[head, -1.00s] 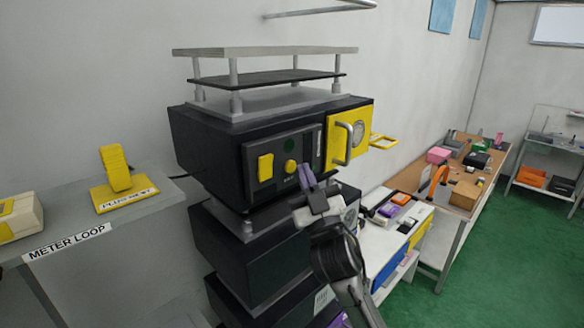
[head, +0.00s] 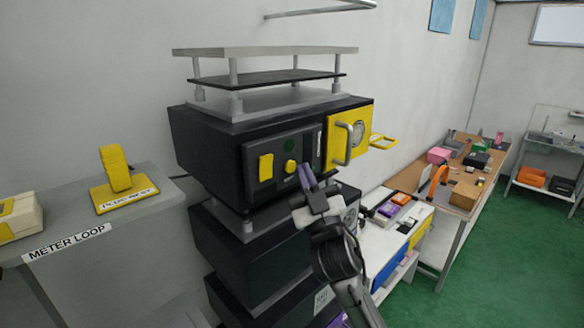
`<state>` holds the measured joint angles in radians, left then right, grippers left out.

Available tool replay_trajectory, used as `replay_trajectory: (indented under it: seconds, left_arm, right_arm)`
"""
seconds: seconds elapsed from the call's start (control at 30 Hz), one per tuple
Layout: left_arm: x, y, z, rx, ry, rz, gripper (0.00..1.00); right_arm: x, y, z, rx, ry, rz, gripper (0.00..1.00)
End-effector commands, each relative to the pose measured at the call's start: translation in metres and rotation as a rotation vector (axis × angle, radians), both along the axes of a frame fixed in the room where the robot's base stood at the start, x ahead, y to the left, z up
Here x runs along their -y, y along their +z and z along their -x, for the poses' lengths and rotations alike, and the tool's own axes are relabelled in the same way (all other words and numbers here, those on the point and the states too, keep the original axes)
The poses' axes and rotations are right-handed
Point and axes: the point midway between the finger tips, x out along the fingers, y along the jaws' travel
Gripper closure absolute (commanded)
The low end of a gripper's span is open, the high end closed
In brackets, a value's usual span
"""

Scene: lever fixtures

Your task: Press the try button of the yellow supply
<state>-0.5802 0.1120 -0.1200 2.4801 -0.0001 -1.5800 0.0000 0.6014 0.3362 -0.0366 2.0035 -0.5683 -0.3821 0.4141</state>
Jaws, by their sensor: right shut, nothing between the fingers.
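The supply is a black box with a grey front panel (head: 250,195) and a yellow section with a handle (head: 342,142) at its right. The panel carries a yellow rocker-like piece (head: 266,168), a round yellow button (head: 290,167) and a dark green round spot (head: 289,146) above it. I cannot read which one is marked try. My right gripper (head: 306,172) is shut and empty, its purple-grey fingers pointing up at the panel, just right of and below the round button. I cannot tell whether the fingertips touch the panel. My left gripper is not in view.
More black boxes (head: 235,255) are stacked below the supply, and a grey rack (head: 265,51) stands on top. At left, a grey shelf labelled METER LOOP (head: 130,215) holds a yellow plug piece (head: 116,168). Cluttered benches (head: 463,150) stand at right; the green floor (head: 500,250) beside them is open.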

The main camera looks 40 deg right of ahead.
Motion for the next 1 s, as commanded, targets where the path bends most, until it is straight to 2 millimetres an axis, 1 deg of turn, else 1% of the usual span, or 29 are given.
replay_trajectory:
  seconds: [0.33, 1.0]
  left_arm:
    - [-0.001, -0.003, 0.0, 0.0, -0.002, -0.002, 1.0]
    - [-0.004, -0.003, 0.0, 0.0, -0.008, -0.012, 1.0]
  right_arm:
    - [-0.001, 0.0, -0.008, 0.0, 0.0, 0.0, 1.0]
    - [-0.002, 0.0, -0.011, 0.0, 0.001, -0.001, 1.0]
